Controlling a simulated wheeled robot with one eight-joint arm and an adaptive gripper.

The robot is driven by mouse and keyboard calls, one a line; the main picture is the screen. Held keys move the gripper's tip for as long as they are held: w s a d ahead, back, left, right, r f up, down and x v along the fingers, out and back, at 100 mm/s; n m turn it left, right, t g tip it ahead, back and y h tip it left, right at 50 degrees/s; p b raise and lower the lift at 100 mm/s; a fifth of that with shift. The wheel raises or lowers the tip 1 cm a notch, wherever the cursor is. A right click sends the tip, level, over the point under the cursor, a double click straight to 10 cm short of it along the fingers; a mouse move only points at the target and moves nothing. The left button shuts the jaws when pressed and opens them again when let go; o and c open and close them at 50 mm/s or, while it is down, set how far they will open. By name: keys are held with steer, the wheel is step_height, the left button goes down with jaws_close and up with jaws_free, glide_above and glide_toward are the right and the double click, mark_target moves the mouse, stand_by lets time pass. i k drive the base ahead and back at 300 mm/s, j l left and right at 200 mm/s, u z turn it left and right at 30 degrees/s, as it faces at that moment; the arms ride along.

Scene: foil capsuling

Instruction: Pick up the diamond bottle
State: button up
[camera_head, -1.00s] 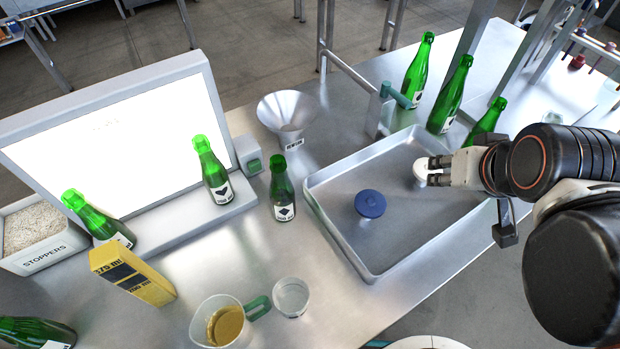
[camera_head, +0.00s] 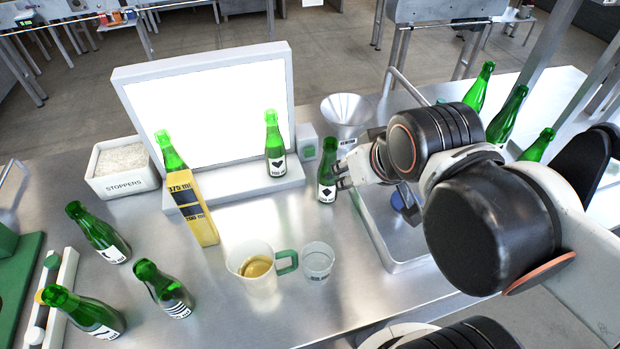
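A green bottle (camera_head: 327,186) with a dark diamond-like mark on its white label stands upright on the metal table, between the light box and the tray. My gripper (camera_head: 340,177) is right beside its right side at label height, with its fingers apart. I cannot tell whether the fingers touch the glass. Another green bottle (camera_head: 275,143) with a dark mark on its label stands on the light box ledge. My arm hides much of the tray.
The metal tray (camera_head: 378,236) lies right of the bottle, with a blue disc partly hidden inside. A funnel (camera_head: 346,112) stands behind. The light box (camera_head: 205,105) is to the left. Several other bottles stand around.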

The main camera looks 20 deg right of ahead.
mark_target(327, 192)
steer(key=k+j+z, duration=0.2)
steer(key=j+z, duration=0.2)
steer(key=k+j+z, duration=0.45)
steer(key=z, duration=0.3)
steer(key=k, duration=0.05)
